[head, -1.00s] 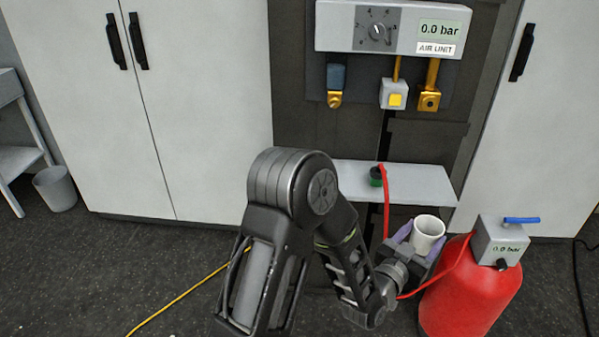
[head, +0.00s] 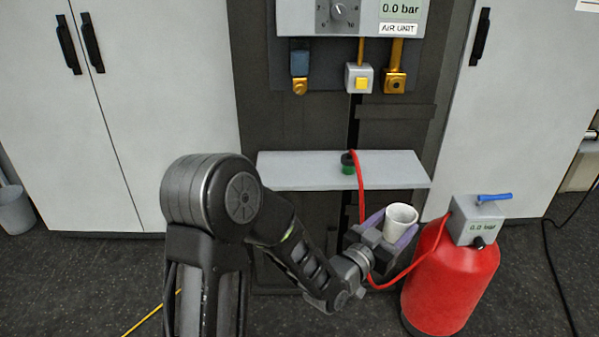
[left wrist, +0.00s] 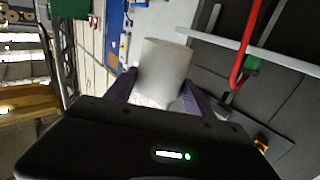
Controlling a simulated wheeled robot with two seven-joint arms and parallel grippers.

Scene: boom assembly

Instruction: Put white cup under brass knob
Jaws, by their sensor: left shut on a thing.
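The white cup (head: 401,218) is upright between the purple fingers of my left gripper (head: 390,230), which is shut on it. In the left wrist view the cup (left wrist: 164,70) sits between both fingers (left wrist: 160,95). In the head view the cup appears just below the shelf's right front edge, beside the red tank. Under the air unit hang a blue fitting with a brass end (head: 299,87) at left and a brass fitting with a dark centre (head: 395,82) at right. Which one is the brass knob I cannot tell. My right gripper is not in view.
A grey shelf (head: 300,172) below the fittings carries a green-and-black piece (head: 347,164) with a red hose (head: 360,190). A white box with a yellow button (head: 360,80) hangs between the fittings. A red tank (head: 450,285) stands at right. The shelf's left part is bare.

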